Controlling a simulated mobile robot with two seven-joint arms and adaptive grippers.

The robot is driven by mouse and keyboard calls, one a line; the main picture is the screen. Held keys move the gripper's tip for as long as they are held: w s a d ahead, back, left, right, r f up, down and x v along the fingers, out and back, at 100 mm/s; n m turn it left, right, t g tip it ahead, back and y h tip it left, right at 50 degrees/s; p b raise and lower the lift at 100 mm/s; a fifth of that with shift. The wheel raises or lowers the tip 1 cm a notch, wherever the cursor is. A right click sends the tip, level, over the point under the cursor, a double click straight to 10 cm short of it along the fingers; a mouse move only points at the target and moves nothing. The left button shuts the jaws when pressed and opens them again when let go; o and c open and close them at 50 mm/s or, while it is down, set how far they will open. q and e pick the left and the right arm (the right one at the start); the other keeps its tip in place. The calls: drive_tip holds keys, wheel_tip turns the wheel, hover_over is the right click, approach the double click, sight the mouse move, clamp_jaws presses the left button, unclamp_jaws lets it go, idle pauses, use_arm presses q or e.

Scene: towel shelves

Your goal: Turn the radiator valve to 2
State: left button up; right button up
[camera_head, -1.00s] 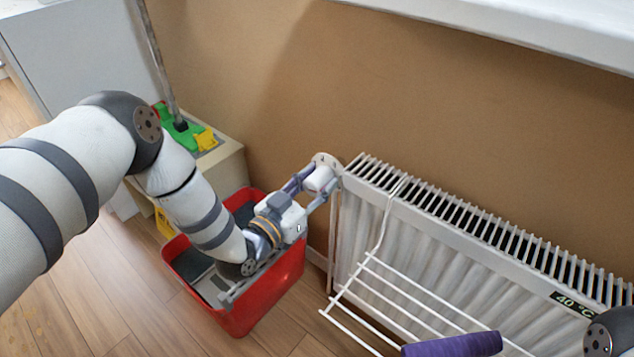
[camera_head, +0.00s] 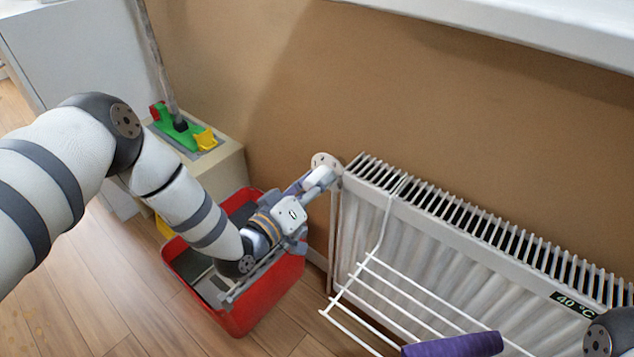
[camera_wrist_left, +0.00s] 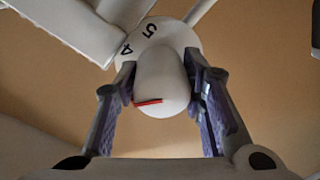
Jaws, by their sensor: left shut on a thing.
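The radiator valve is a white rounded knob (camera_head: 318,178) in front of a pale round dial plate (camera_head: 325,160) at the radiator's left end. In the left wrist view the knob (camera_wrist_left: 160,80) carries a short red mark on its lower left. Behind it the dial plate (camera_wrist_left: 178,34) shows a 4 and a 5; other numbers are hidden, and I cannot tell which number the mark meets. My left gripper (camera_head: 314,182) is shut on the knob, one purple-padded finger on each side; it also shows in the left wrist view (camera_wrist_left: 161,95). My right gripper is out of view.
The white radiator (camera_head: 440,240) has a wire drying rack (camera_head: 350,300) on its front and a display reading 40 °C (camera_head: 573,305). A purple roll (camera_head: 455,345) lies at the bottom. A red bin (camera_head: 255,315) stands below my left forearm. A mop (camera_head: 180,128) rests on a low cabinet.

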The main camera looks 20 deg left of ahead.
use_arm(q)
drive_tip(key=n, duration=0.3)
drive_tip(key=shift+f+n+b, duration=0.15)
drive_tip(key=shift+n+b, duration=0.15)
drive_tip(key=shift+b, duration=0.05)
drive_tip(key=n, duration=0.2)
drive_tip(key=shift+n+b, duration=0.3)
drive_tip(key=shift+b, duration=0.1)
drive_tip(key=n+b, duration=0.1)
drive_tip(key=n, duration=0.2)
drive_tip(key=shift+n+b, duration=0.55)
drive_tip(key=shift+n, duration=0.75)
drive_tip(key=o, duration=0.9)
drive_tip(key=shift+s+a, duration=0.1)
